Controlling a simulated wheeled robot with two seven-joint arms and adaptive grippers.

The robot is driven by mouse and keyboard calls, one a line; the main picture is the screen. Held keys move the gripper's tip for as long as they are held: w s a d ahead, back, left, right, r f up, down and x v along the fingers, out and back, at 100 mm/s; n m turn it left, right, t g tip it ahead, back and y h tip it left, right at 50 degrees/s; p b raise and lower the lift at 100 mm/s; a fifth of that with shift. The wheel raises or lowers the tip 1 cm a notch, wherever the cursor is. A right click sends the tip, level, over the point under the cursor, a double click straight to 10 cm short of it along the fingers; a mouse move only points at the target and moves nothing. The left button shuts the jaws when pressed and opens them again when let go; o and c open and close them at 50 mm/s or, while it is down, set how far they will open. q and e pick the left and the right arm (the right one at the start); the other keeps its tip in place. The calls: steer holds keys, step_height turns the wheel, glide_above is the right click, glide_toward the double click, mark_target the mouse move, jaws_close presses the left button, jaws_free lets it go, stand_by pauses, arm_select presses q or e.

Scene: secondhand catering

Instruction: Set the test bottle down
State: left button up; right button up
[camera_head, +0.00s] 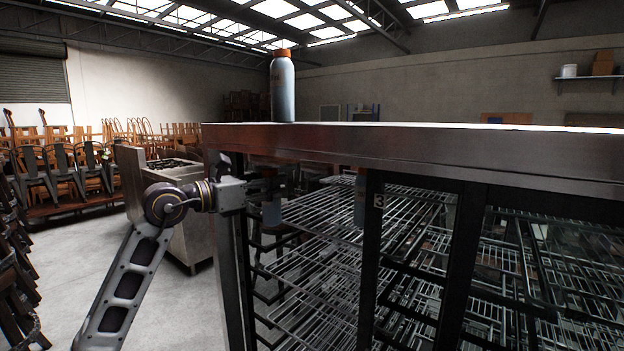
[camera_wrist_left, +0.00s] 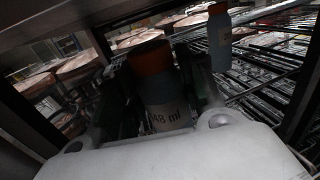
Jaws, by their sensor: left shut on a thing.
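My left gripper (camera_wrist_left: 158,88) is shut on a bottle (camera_wrist_left: 165,108) with an orange cap and a pale label reading "48 ml" in the left wrist view. In the head view the left arm reaches into the cabinet, where the held bottle (camera_head: 271,212) shows dimly; the fingers are hard to make out. Whether its base touches a wire shelf (camera_head: 320,212) cannot be told. A second orange-capped bottle (camera_head: 360,205) stands further right inside; it also shows in the left wrist view (camera_wrist_left: 219,40). My right gripper is not in view.
A pale bottle with an orange cap (camera_head: 283,90) stands on the cabinet top (camera_head: 420,150). The cabinet's dark door frames (camera_head: 370,260) and top edge are close around the arm. A steel cooker (camera_head: 165,205) and stacked chairs (camera_head: 60,165) stand behind at left.

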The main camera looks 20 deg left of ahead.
arm_select(q)
steer(key=x, duration=0.4)
steer(key=p+x, duration=0.1)
steer(key=x, duration=0.3)
steer(key=p+x, duration=0.1)
steer(key=x, duration=0.3)
steer(key=shift+f, duration=0.35)
steer(key=o, duration=1.1)
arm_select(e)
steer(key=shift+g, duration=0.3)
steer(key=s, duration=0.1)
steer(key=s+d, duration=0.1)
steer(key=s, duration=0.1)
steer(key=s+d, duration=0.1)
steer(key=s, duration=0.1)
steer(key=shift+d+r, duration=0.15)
